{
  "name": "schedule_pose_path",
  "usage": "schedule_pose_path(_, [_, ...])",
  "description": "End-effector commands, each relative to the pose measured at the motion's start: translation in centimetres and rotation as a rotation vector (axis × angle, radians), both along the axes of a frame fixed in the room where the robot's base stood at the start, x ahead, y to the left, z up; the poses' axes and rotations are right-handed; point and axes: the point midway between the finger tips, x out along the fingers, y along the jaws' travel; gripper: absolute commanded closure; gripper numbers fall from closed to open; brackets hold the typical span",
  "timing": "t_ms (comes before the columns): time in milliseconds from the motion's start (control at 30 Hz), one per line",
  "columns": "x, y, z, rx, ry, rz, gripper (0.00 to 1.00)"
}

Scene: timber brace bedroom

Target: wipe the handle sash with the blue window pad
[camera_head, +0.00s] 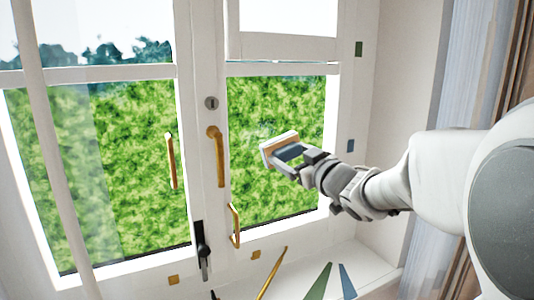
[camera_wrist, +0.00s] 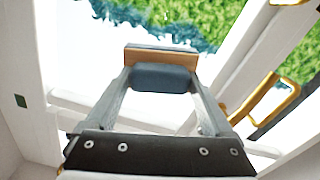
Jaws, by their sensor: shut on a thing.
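The blue window pad (camera_wrist: 160,77) has a blue grip and a tan board with a pale face. My gripper (camera_wrist: 158,84) is shut on its blue grip. In the head view the pad (camera_head: 281,149) is at the glass of the right sash (camera_head: 277,118), in the middle to upper part of that pane. I cannot tell whether its face touches the glass. Some pale smudges show on the glass just above and left of the pad. Brass handles stand left of it: a large one (camera_head: 217,157) on the middle post and a smaller one (camera_head: 235,226) lower down.
The left sash (camera_head: 110,160) has a brass bar handle (camera_head: 171,160). A black latch (camera_head: 202,250) is low on the middle frame. A brass rod (camera_head: 272,272) and green and blue strips (camera_head: 319,282) lie near the sill. The wall (camera_head: 400,70) closes off the right side.

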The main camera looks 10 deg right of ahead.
Motion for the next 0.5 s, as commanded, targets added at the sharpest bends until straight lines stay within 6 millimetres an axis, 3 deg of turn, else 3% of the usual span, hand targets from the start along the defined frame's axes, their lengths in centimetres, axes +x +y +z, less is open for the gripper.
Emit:
schedule_pose_path(267, [-0.1,-0.1,0.1,0.0,-0.001,-0.001,0.58])
schedule_pose_path(500, [-1.8,-0.7,0.1,-0.002,-0.001,-0.002,0.58])
